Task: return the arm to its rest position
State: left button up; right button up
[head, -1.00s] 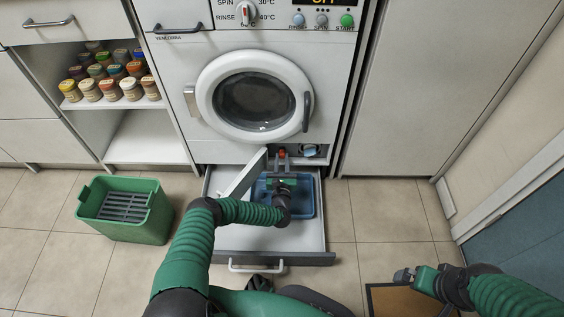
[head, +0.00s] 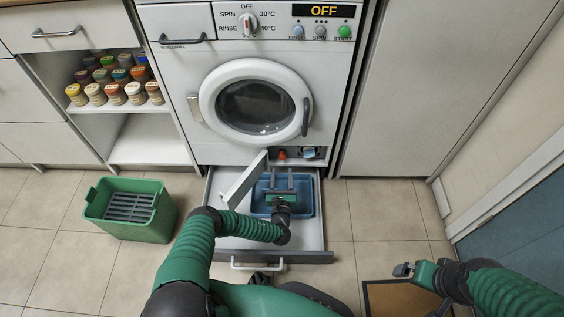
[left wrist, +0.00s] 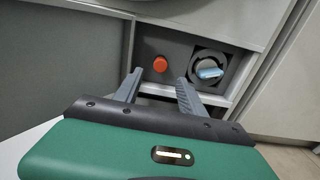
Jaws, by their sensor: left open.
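My left arm reaches down over a pulled-out drawer (head: 314,242) below the washing machine. My left gripper (head: 281,177) is above the blue tray (head: 304,208) in that drawer. It points at the machine's low recess, open and empty. In the left wrist view its two grey fingers (left wrist: 158,90) stand apart, short of an orange-red knob (left wrist: 160,64). Right of the knob is a round opening with a light blue piece (left wrist: 208,72) in it. My right gripper (head: 403,270) is at the lower right over the floor; its jaws are too small to judge.
A hinged flap (head: 245,180) stands out at the left of the recess, close to my left forearm. A green basket (head: 160,218) stands on the floor at left. A shelf with several jars (head: 115,92) is behind it.

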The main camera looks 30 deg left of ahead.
pick_arm(q)
jog(key=shift+s+d+f, duration=0.1)
jog(key=shift+s+d, duration=0.15)
jog(key=shift+s, duration=0.2)
